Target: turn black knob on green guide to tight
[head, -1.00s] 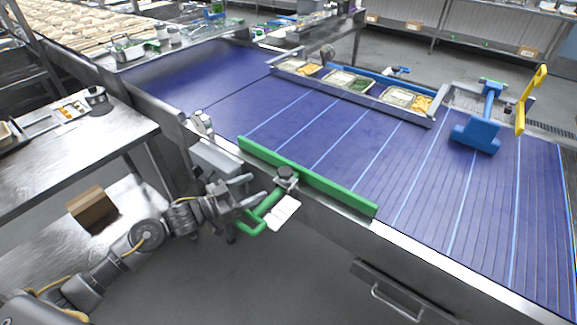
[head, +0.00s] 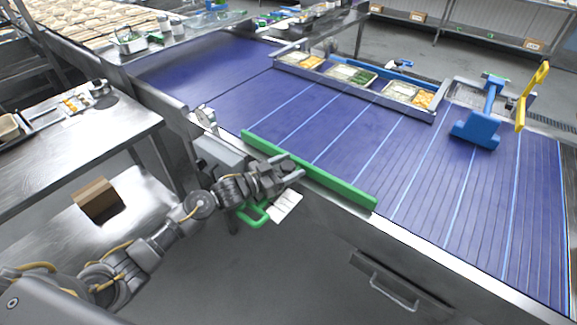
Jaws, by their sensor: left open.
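The green guide (head: 335,186) is a long bar along the near edge of the blue conveyor. Its green handle (head: 252,216) hangs below the edge with a white tag (head: 286,206) beside it. My left gripper (head: 296,176) is open at the middle of the guide, over the spot of the black knob. The knob is mostly hidden by the fingers, so I cannot tell whether they touch it. My right gripper is not in view.
The blue conveyor (head: 400,165) is clear near the guide. Food trays (head: 350,76) stand along its far side. A blue stand (head: 477,130) and a yellow piece (head: 531,95) are at the right. A steel table (head: 70,145) with a cardboard box (head: 98,199) below is at the left.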

